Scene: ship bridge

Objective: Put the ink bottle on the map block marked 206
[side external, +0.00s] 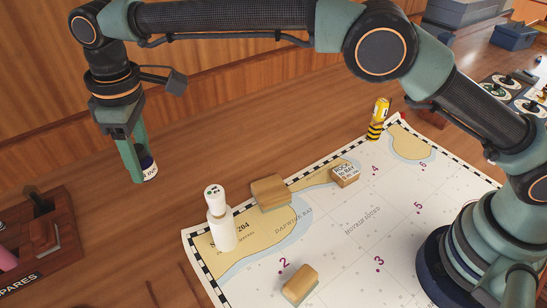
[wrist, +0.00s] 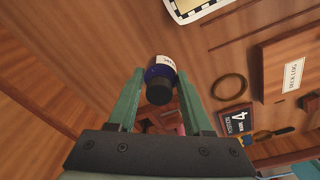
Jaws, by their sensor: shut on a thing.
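The ink bottle (side external: 149,168) is dark blue with a white label. My gripper (side external: 141,177) is shut on it and holds it in the air, left of the chart. In the wrist view the bottle (wrist: 163,70) sits between the two green fingers, its black cap toward the camera. I cannot read 206 on any block; 204 is printed on the chart.
A white bottle-shaped piece (side external: 220,220) stands upright at the chart's left side. A yellow-and-black striped piece (side external: 377,120) stands at its far edge. A wooden tray marked SPARES (side external: 45,262) lies at left. The wrist view shows a deck log (wrist: 292,72) and a ring (wrist: 229,87).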

